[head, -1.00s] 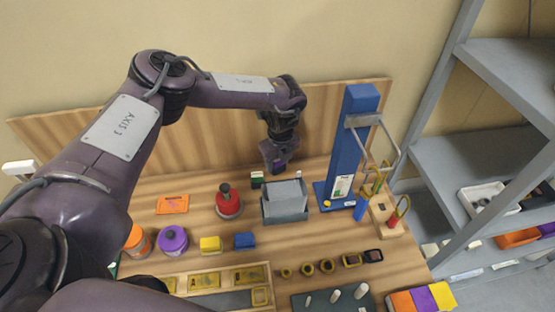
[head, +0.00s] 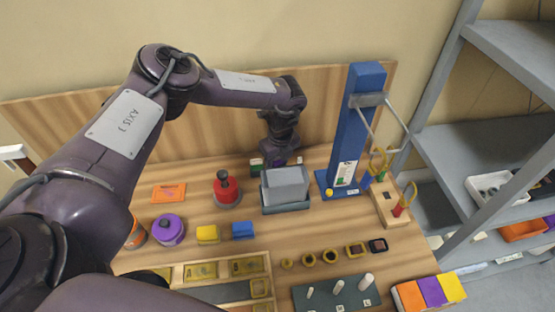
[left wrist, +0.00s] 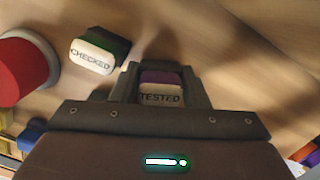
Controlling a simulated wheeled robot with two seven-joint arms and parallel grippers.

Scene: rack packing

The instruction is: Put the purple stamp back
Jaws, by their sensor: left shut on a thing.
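My left gripper (head: 278,157) is at the back of the bench, behind the grey box, with its jaws pointing down. In the left wrist view it (left wrist: 160,92) is shut on the purple stamp (left wrist: 160,76), whose pale face reads TESTED. A green stamp (head: 257,165) stands just left of the gripper; in the left wrist view this stamp (left wrist: 97,52) reads CHECKED and is apart from the jaws. I cannot tell whether the purple stamp touches the bench. My right gripper is not in view.
The grey box (head: 286,185) stands in front of the gripper. The wooden back panel (head: 210,130) is close behind. Small blocks and trays fill the front.

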